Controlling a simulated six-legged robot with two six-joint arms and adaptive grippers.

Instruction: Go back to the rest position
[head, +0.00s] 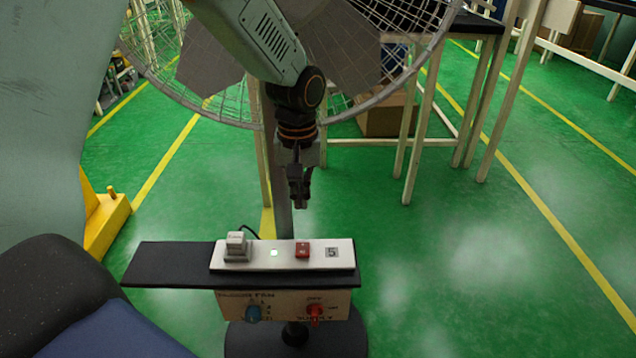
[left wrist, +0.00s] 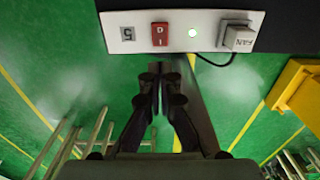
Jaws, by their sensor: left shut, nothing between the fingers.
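My left gripper (head: 301,203) hangs fingers down above and behind a white panel (head: 287,261), apart from it. Its fingers are together and hold nothing; they also show in the left wrist view (left wrist: 161,75). The panel carries a grey plug (head: 237,247) marked FAN, a lit green lamp (head: 274,253), a red rocker switch (head: 302,250) and a label with the number 5 (head: 332,252). The same switch (left wrist: 160,34) and plug (left wrist: 239,38) show in the left wrist view. My right gripper is in neither view.
The panel sits on a black shelf (head: 170,263) over a box with a blue knob (head: 253,313) and a red knob (head: 316,311). A large caged fan (head: 215,75) stands behind my arm. Tables (head: 480,25) and a cardboard box (head: 385,115) are farther back. Green floor lies open at right.

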